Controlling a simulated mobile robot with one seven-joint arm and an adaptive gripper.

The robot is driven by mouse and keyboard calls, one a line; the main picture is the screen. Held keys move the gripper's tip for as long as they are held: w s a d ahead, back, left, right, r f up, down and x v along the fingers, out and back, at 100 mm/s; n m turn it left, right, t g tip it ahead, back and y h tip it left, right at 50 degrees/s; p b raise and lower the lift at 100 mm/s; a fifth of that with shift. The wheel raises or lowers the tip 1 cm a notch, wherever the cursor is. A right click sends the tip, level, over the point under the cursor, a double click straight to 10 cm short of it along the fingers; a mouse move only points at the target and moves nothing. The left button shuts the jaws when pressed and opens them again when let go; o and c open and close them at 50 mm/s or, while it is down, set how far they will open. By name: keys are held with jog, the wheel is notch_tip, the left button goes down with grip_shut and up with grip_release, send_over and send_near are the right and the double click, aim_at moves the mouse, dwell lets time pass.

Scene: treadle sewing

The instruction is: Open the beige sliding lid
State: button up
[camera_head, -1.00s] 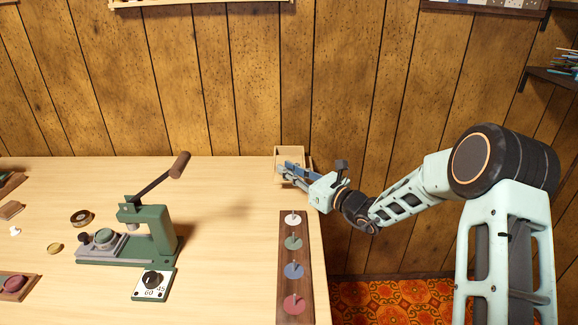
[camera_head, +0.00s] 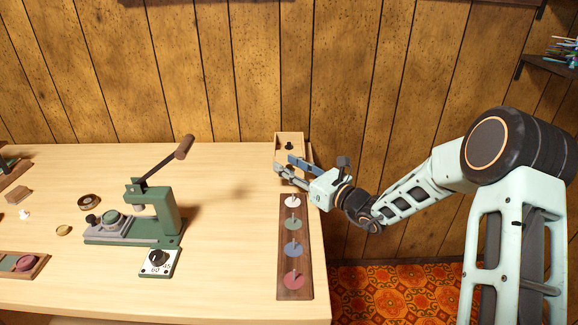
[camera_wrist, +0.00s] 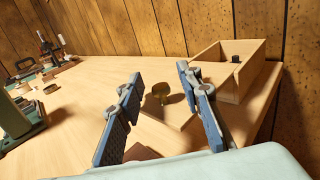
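The light wooden box (camera_head: 278,141) stands at the back right of the table; it also shows in the wrist view (camera_wrist: 240,86). Its top looks open, with a small dark object (camera_wrist: 236,59) inside. A beige panel, which looks like the lid (camera_wrist: 178,118), reaches out from beside the box over the table. I cannot tell whether a finger touches the panel.
A dark strip with several coloured discs (camera_head: 294,262) lies nearer me along the right table edge. A green lever press (camera_head: 165,217) stands left of it. The table (camera_head: 225,260) is clear between them. The wood-panelled wall (camera_head: 230,75) is close behind the box.

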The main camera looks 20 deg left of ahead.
jog(key=v, duration=1.2)
